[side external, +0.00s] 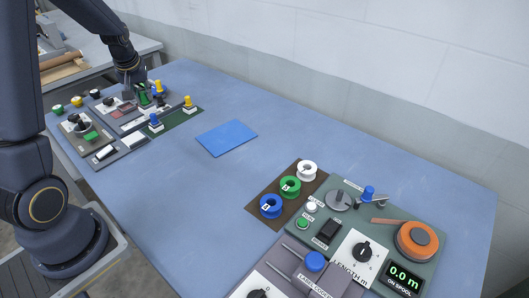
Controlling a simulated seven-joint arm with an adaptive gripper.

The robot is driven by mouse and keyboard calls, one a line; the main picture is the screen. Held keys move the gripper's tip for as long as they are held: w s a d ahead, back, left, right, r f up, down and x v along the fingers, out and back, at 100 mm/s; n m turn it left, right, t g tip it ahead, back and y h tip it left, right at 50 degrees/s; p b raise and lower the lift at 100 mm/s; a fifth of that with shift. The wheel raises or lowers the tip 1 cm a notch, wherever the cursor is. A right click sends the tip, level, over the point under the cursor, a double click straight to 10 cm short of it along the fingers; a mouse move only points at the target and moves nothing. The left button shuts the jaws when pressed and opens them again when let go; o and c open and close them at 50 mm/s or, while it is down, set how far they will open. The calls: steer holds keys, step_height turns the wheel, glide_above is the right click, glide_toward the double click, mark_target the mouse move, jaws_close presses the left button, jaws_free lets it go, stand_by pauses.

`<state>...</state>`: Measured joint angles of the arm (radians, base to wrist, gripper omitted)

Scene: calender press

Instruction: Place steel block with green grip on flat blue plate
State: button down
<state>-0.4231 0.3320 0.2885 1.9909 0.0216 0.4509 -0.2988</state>
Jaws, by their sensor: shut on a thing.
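The flat blue plate (227,138) lies bare on the light blue table, right of the machine panels. My gripper (138,89) is at the far left of the table, low over the panels and mats there. It is shut on the green grip of the steel block (144,96). The gripper partly hides this block, and it is too small to tell whether it touches what is below it. The plate is well apart from my gripper, towards the right.
Steel blocks with a blue grip (155,122) and a yellow grip (189,104) stand on a dark green mat (178,120). Another yellow grip (158,86) is close beside my gripper. Spools (290,187) and a length-counter panel (345,218) are at the right. The table around the plate is clear.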

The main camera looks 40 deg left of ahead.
steer(key=shift+s+d+f, duration=0.1)
steer(key=shift+s+d, duration=0.1)
steer(key=shift+d, duration=0.45)
steer(key=shift+s+d+f, duration=0.1)
steer(key=shift+s+d, duration=0.05)
steer(key=shift+d, duration=0.45)
steer(key=w+d+r+m+t+h, duration=0.1)
steer(key=w+d+m, duration=0.1)
steer(key=d, duration=0.6)
steer(key=w+d+m, duration=0.2)
steer(key=d+m, duration=0.1)
steer(key=d, duration=0.5)
glide_above(226, 136)
step_height(226, 136, down, 10)
steer(key=shift+r, duration=0.25)
steer(key=shift+w+f, duration=0.1)
steer(key=shift+f, duration=1.5)
steer(key=shift+f, duration=0.15)
steer(key=c, duration=1)
jaws_free()
steer(key=shift+c, duration=0.2)
